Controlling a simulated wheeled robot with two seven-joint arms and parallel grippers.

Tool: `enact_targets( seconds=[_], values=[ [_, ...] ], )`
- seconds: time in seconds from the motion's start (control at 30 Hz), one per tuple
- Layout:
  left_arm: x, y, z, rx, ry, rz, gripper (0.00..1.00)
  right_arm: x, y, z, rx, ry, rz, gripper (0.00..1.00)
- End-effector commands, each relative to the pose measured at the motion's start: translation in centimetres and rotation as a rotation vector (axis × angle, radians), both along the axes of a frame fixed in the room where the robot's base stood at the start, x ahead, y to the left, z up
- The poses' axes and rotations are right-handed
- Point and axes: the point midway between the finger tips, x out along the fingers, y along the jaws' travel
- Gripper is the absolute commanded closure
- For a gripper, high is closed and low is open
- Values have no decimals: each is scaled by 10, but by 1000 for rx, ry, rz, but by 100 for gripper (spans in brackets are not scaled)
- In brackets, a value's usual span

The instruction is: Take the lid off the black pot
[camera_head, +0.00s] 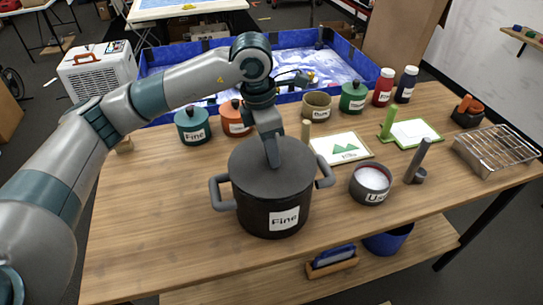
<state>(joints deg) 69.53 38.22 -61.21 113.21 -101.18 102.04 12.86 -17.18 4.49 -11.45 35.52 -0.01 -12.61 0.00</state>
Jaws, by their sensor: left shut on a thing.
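The black pot (247,208) stands near the front middle of the wooden table, with a white label reading "Fine" and a grey handle on each side. Its dark lid (250,165) appears to sit on the pot's top, level, with no clear gap. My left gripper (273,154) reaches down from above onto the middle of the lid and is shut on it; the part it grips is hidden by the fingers. My right gripper is not in view.
A bowl of white powder (371,186) and a grey upright tool (418,165) stand right of the pot. The table's left front is clear.

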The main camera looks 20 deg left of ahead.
Motion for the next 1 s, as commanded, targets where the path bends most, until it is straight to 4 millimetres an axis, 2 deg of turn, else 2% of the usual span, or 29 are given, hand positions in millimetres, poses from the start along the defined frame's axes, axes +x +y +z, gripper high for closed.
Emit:
enact_targets(
  seconds=[0.23, 0.5, 0.7, 0.83, 1.0],
  values=[
    [1, -2, 29, -1, -6, -3, 100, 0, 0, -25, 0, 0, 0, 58],
    [6, -58, 59, -1, -4, -6, 100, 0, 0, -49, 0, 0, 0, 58],
    [9, -92, 81, 0, -3, -4, 100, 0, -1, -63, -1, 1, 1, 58],
    [11, -106, 91, -1, -2, -3, 100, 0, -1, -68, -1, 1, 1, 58],
    [11, -115, 98, 0, -2, -2, 100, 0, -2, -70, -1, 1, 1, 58]
  ],
)
